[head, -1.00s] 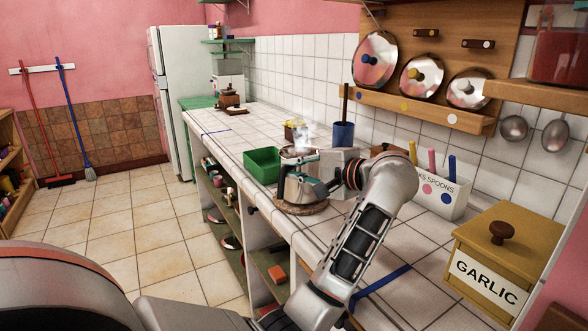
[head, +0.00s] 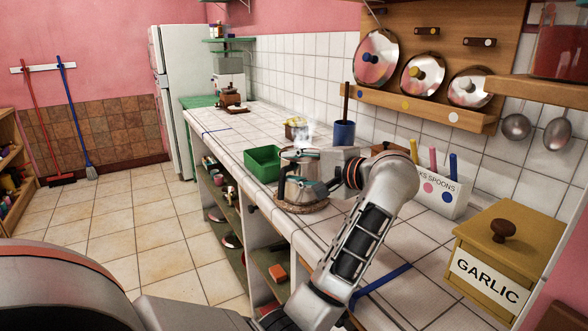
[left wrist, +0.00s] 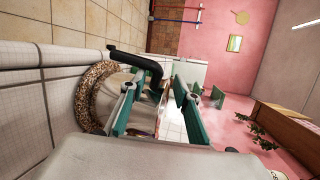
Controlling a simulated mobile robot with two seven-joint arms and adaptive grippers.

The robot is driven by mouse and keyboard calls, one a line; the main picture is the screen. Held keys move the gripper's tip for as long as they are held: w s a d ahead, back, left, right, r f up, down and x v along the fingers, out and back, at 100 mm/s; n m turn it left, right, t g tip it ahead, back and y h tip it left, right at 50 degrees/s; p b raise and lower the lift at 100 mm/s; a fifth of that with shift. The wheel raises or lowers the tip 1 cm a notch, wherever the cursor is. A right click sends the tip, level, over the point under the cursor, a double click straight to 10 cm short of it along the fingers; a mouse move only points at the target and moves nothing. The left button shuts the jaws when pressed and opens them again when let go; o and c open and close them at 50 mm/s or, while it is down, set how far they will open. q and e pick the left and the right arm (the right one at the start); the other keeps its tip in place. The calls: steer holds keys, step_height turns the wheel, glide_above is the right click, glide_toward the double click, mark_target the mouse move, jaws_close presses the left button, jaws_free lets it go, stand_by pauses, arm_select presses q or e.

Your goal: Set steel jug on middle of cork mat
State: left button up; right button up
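The steel jug (head: 293,188) stands upright on the round cork mat (head: 290,207), on the tiled counter. Its black handle (left wrist: 146,64) and the mat's speckled rim (left wrist: 88,95) show in the left wrist view. My left gripper (head: 312,174) is at the jug's right side in the head view. Its teal fingers (left wrist: 158,108) are spread wide, one higher than the other, with part of the jug showing between them. They partly hide the jug, and I cannot tell whether either finger touches it. My right gripper is out of view.
A green bin (head: 262,163) is close behind the mat, to its left. A blue pot (head: 343,133) and a white spoon holder (head: 437,196) stand along the wall. A garlic box (head: 494,262) is at the near right. The counter's front edge is close to the mat.

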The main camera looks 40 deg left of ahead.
arm_select(q)
steer(key=shift+f, duration=0.15)
steer(key=shift+w+f, duration=0.1)
steer(key=shift+f, duration=0.05)
steer(key=shift+d, duration=0.2)
steer(key=v, duration=0.7)
steer(key=shift+d+r, duration=0.2)
steer(key=shift+d, duration=0.1)
